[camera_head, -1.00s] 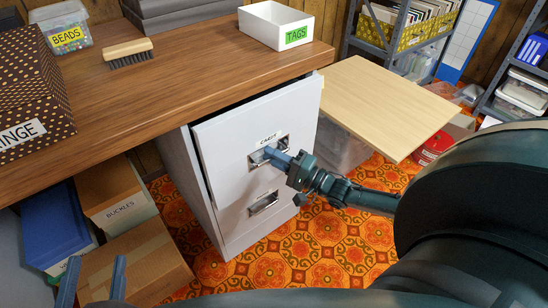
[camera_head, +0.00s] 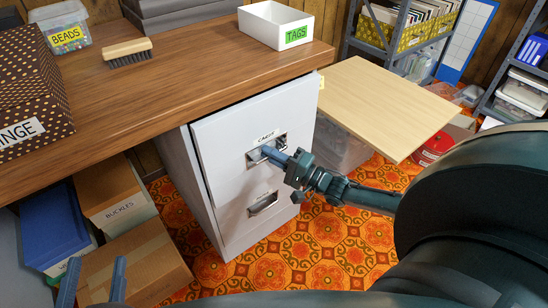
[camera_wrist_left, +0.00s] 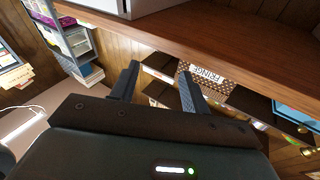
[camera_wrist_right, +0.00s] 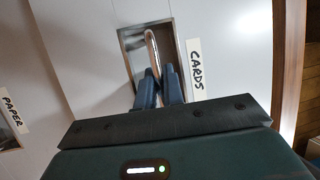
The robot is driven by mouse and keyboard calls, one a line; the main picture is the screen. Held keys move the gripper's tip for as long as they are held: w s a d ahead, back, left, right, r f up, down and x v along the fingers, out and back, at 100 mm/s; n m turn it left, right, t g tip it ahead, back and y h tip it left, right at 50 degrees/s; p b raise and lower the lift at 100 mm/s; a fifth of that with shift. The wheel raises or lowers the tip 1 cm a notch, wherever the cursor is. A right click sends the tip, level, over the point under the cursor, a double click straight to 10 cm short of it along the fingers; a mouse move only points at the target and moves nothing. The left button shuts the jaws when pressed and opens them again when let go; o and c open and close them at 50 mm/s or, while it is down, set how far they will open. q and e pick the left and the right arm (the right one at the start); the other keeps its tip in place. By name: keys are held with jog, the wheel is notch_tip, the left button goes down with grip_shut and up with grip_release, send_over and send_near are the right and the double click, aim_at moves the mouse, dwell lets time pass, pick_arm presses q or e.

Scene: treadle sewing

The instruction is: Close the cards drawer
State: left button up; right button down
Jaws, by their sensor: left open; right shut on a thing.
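The cards drawer (camera_head: 238,132) is the upper drawer of a pale grey cabinet under the wooden desk. Its front stands slightly out from the cabinet, with a dark gap along its left and top edges. Its CARDS label (camera_wrist_right: 196,64) shows in the right wrist view. My right gripper (camera_head: 272,151) is shut on the drawer's handle (camera_wrist_right: 152,50), a metal pull in a recessed plate. My left gripper (camera_head: 94,274) is open and empty at the lower left of the head view; its spread fingers (camera_wrist_left: 157,82) show in the left wrist view.
A lower drawer with a PAPER label (camera_wrist_right: 13,113) sits beneath. A wooden desk (camera_head: 180,75) overhangs the cabinet. Cardboard boxes (camera_head: 135,262) stand to the cabinet's left. A pale board (camera_head: 385,105) is to its right. Patterned floor is clear in front.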

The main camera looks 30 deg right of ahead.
jog(key=shift+w+a+f+b, duration=0.15)
jog(key=shift+w+b, duration=0.4)
jog(key=shift+w, duration=1)
pick_arm(q)
jog(key=shift+d+r+h, duration=0.2)
jog(key=shift+r+h, duration=0.1)
jog(key=shift+r, duration=0.1)
pick_arm(e)
jog(key=shift+w+r, duration=0.2)
jog(key=shift+r, duration=0.05)
jog(key=c, duration=1.8)
grip_release()
jog(key=shift+w, duration=0.1)
pick_arm(q)
jog(key=shift+f, duration=0.2)
pick_arm(e)
jog(key=shift+f, duration=0.1)
pick_arm(q)
jog(key=shift+w, duration=0.1)
jog(key=p, duration=0.2)
jog(key=shift+a+f+y+p, duration=0.1)
jog(key=shift+a+y+p, duration=0.25)
jog(key=shift+y+p, duration=0.05)
pick_arm(e)
jog(key=v, duration=1.3)
pick_arm(q)
jog(key=shift+s+d, duration=0.15)
jog(key=shift+s, duration=0.05)
